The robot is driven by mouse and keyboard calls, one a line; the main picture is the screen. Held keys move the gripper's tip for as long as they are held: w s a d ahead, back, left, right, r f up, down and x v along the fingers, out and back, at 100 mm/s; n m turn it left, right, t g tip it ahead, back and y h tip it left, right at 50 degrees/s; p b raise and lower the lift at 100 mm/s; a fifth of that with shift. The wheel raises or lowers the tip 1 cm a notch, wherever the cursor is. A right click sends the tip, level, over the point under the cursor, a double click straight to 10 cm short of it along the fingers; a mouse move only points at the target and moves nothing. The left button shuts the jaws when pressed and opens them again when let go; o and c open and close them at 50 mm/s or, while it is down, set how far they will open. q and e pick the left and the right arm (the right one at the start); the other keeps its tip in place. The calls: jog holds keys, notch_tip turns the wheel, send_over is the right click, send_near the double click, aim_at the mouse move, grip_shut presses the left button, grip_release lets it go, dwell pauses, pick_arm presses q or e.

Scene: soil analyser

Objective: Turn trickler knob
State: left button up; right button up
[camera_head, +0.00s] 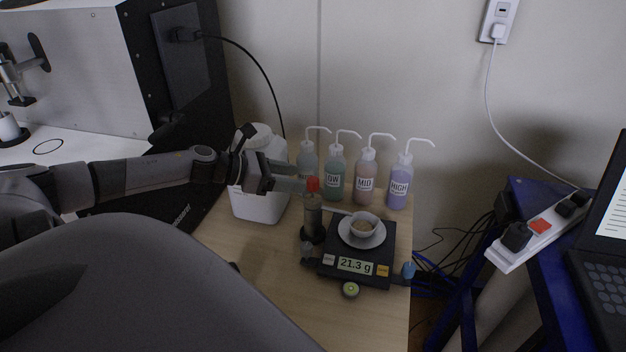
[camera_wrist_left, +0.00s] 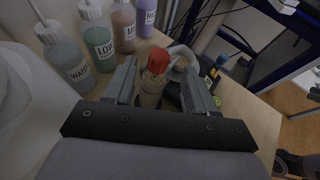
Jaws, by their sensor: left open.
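The trickler (camera_head: 312,220) stands upright on the wooden table beside the scale, with a red knob (camera_head: 313,184) on top and a thin tube towards the bowl. My left gripper (camera_head: 292,184) comes in from the left at knob height, and it is open. In the left wrist view the red knob (camera_wrist_left: 158,62) shows between its two spread fingers, with a gap visible on each side. The black scale (camera_head: 385,262) reads 21.3 g. A white bowl (camera_head: 362,239) with brown soil sits on it. My right gripper is not in view.
Several wash bottles, including the pink MID bottle (camera_head: 366,168) and the purple HIGH bottle (camera_head: 399,190), stand behind the trickler. A white container (camera_head: 262,205) stands left of it, close to my left gripper. A power strip (camera_head: 540,229) lies at the right.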

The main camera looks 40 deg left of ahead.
aim_at(309, 180)
pick_arm(q)
jog(key=shift+x, duration=3.1)
jog(key=c, duration=1)
jog(key=shift+n+y, duration=0.4)
